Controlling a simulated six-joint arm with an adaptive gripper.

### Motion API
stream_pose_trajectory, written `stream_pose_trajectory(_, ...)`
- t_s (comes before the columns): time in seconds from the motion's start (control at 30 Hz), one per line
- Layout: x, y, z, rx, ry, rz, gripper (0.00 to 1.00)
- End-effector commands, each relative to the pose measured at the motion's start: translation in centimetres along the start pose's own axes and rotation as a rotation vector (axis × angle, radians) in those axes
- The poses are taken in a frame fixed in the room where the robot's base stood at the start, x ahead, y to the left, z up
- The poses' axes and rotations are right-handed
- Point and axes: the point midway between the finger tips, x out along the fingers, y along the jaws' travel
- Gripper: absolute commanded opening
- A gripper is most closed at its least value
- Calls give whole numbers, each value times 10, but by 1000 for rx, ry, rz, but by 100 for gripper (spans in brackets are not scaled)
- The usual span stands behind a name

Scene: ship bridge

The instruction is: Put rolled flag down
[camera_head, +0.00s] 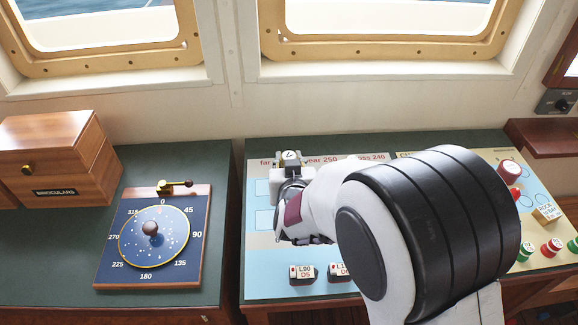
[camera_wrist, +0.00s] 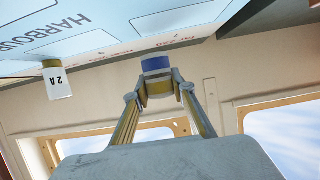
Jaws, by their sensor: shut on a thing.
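My gripper (camera_wrist: 160,88) is shut on a short rolled flag (camera_wrist: 156,65) with blue, pale and yellow bands. In the wrist view the flag sits between the two fingertips, close to the light blue board (camera_wrist: 100,38); I cannot tell if it touches it. In the head view my gripper (camera_head: 288,180) is over the upper left part of the board (camera_head: 262,255), its wrist reaching in from the right. A small pale top with a dark mark (camera_head: 290,156) shows at the gripper's far end. My arm hides the middle of the board.
Two labelled pieces (camera_head: 302,273) stand at the board's near edge. Red, green and white pieces (camera_head: 551,247) stand at right. A compass plate (camera_head: 118,262) and binoculars box (camera_head: 62,165) are at left.

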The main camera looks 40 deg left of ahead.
Motion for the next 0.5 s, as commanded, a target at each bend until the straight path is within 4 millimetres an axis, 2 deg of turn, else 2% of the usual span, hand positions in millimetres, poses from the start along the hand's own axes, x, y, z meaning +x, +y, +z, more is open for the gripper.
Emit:
stream_pose_trajectory(0.2, 8, 0, 19, 0, -1, 1, 8)
stream_pose_trajectory(0.5, 10, 0, 23, 1, 1, 0, 8)
